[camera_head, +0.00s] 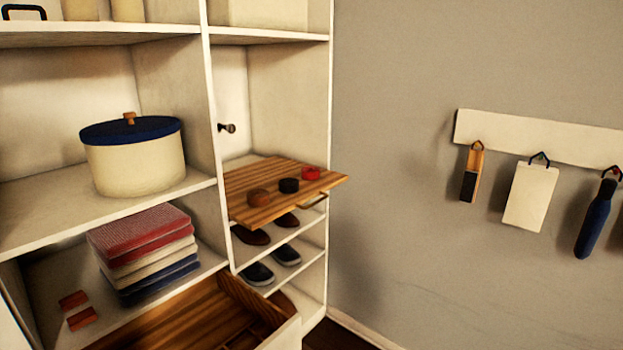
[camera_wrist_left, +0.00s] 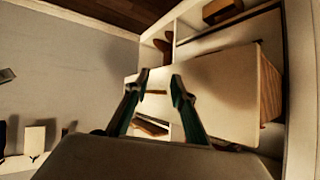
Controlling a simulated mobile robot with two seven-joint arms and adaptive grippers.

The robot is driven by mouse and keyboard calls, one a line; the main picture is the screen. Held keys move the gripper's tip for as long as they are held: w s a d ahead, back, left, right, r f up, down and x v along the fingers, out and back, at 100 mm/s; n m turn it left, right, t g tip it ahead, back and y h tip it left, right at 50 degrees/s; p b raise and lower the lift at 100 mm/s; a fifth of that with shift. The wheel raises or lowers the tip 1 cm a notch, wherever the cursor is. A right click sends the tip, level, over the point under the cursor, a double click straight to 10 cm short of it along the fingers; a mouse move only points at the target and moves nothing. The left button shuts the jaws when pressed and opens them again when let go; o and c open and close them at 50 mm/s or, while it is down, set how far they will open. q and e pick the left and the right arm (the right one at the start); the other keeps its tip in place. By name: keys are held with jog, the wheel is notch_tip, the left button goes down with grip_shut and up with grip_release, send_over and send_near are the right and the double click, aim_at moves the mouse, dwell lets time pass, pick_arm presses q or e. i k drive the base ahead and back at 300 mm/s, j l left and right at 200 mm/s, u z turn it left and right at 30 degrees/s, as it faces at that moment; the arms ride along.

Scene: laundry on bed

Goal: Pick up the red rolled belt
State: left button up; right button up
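The red rolled belt (camera_head: 311,173) lies on the pulled-out wooden shelf board (camera_head: 247,214), near its right end. A black rolled belt (camera_head: 289,185) and a brown one (camera_head: 259,197) lie in a row to its left. My left gripper (camera_wrist_left: 160,78) shows in the left wrist view, its two fingers apart with nothing between them. It is not in the head view, and the red belt cannot be made out in the wrist view. My right gripper is in neither view.
Shoes (camera_head: 285,255) stand on shelves below the board. An open wooden drawer (camera_head: 190,313) juts out at the lower left. A lidded pot (camera_head: 135,165) and folded cloths (camera_head: 145,250) fill the left shelves. A hook rail (camera_head: 540,137) hangs on the right wall.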

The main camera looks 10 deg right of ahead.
aim_at(309, 173)
jog(key=k+l, duration=0.1)
jog(key=l, duration=0.25)
jog(key=i+l, duration=0.2)
jog(key=i+l+u, duration=0.1)
jog(key=l, duration=0.3)
jog(key=i+l, duration=0.25)
jog(key=l+u, duration=0.05)
